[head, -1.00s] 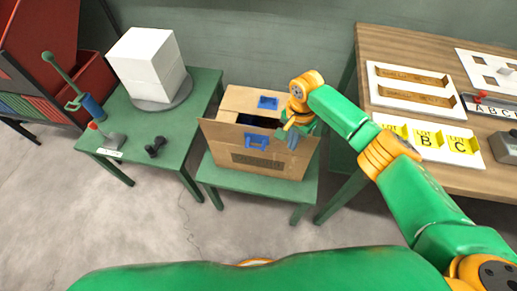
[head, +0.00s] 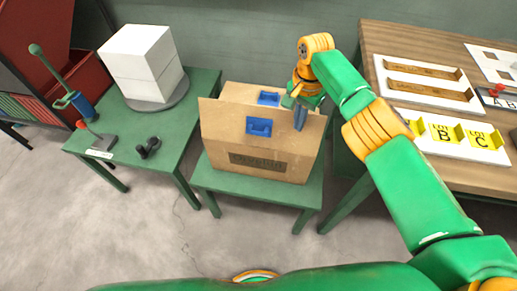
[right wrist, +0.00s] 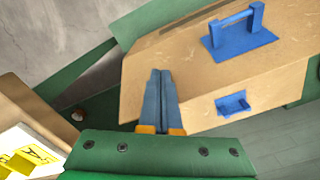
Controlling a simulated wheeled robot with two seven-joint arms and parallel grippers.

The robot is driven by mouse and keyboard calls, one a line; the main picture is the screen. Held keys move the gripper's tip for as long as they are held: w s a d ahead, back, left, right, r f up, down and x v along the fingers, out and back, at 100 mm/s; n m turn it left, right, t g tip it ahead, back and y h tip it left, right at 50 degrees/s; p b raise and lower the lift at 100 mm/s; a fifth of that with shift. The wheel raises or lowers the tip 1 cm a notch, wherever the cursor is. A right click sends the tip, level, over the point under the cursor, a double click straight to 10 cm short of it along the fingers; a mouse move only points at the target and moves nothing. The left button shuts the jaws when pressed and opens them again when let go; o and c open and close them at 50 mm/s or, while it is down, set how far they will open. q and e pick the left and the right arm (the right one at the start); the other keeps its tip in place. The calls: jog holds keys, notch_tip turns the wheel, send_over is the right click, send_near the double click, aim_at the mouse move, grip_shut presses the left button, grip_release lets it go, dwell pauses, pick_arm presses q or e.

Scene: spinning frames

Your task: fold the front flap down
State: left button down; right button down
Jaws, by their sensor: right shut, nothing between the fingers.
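The cardboard box (head: 270,167) stands on a low green table. Its front flap (head: 228,121), with a blue handle (head: 259,127), stands up steeply at the near side and hides the opening. A second blue handle (head: 268,98) shows on the back top panel (head: 240,92). My right gripper (head: 300,117) is shut and empty, its fingertips over the right end of the front flap in the head view. In the right wrist view, the shut fingers (right wrist: 160,100) overlap the cardboard beside both handles; I cannot tell whether they touch it. My left gripper is out of view.
A wooden table (head: 430,60) with white boards and yellow letter holders stands close on the right, beside my right arm. A green table (head: 125,135) on the left holds white blocks (head: 141,60) and a small dumbbell (head: 148,148). The floor in front is clear.

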jog(key=shift+w+f+b, duration=0.1)
jog(key=shift+f+b, duration=0.15)
jog(key=shift+b, duration=0.1)
jog(key=shift+r, duration=0.2)
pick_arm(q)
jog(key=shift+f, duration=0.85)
